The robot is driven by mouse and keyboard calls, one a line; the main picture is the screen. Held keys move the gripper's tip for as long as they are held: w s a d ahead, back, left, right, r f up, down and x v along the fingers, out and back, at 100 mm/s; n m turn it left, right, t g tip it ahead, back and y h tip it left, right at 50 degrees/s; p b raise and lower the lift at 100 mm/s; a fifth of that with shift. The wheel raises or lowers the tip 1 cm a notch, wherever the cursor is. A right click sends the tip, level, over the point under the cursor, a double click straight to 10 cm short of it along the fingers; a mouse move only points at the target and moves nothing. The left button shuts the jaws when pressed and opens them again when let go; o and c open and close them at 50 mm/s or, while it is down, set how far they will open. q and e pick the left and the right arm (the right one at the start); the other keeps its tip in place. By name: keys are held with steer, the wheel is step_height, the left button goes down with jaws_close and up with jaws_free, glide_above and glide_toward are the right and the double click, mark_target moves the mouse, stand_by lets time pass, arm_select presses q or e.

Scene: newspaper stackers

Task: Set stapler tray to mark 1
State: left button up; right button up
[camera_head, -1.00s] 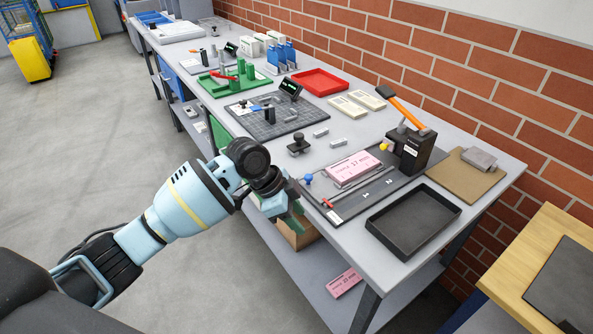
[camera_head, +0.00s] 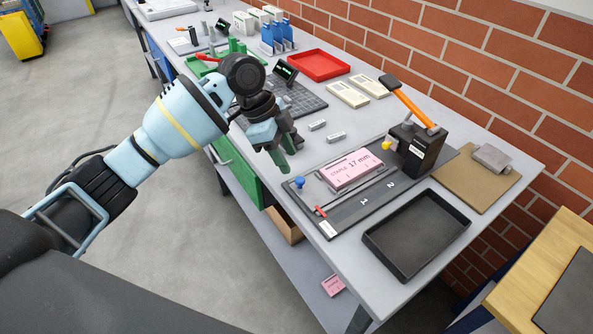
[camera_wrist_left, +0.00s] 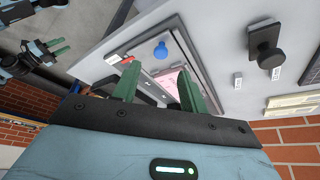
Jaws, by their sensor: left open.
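The stapler (camera_head: 414,148) is a black block with a raised orange handle. It stands at the back right of a dark base plate (camera_head: 345,213) printed with marks 1 and 2. A grey tray (camera_head: 321,188) on the plate carries a pink "17 mm" staple box (camera_head: 351,169). A blue knob (camera_head: 299,183) is at the plate's left end, and a red pointer (camera_head: 320,211) lies near the front. My left gripper (camera_head: 284,155) is open and empty, above the bench edge, left of the blue knob. The left wrist view shows the blue knob (camera_wrist_left: 160,51) beyond its green fingers. My right gripper (camera_wrist_left: 58,47) shows small there.
A black empty tray (camera_head: 416,232) stands in front of the plate. A yellow knob (camera_head: 387,145) is beside the stapler. A brown board (camera_head: 470,180) lies to the right, and a red tray (camera_head: 319,66) farther back. A brick wall runs behind.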

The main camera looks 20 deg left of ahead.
mark_target(299, 179)
arm_select(q)
steer(key=shift+x, duration=3.15)
steer(key=shift+w, duration=0.1)
jaws_close()
